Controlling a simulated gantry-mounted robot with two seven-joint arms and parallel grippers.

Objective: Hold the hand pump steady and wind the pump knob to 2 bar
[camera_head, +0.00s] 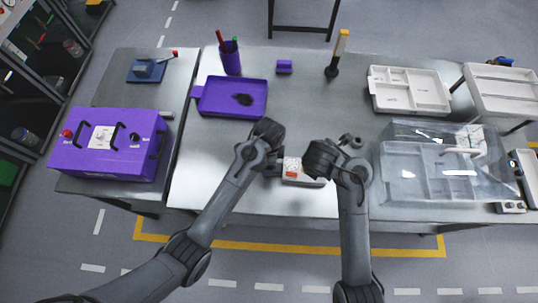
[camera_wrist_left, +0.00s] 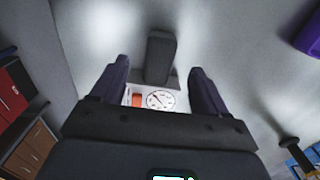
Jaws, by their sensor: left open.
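The hand pump (camera_head: 303,172) is a small white box with an orange label, lying near the front edge of the table between my two arms. In the left wrist view the pump (camera_wrist_left: 160,99) shows a round white dial with a dark needle, too small to read, beside the orange patch. A dark grey block (camera_wrist_left: 160,55), perhaps its grip, stands between the two fingers of my open left gripper (camera_wrist_left: 158,72), with gaps at both sides. My right gripper (camera_head: 322,160) is over the pump's right side; its fingers are hidden by my wrist. I cannot make out the knob for certain.
A small dark round part (camera_head: 350,141) shows just behind my right wrist. A purple tray (camera_head: 210,106) lies behind left, a clear bin (camera_head: 400,185) stands right, and a purple box (camera_head: 75,150) far left. The table's middle behind the pump is clear.

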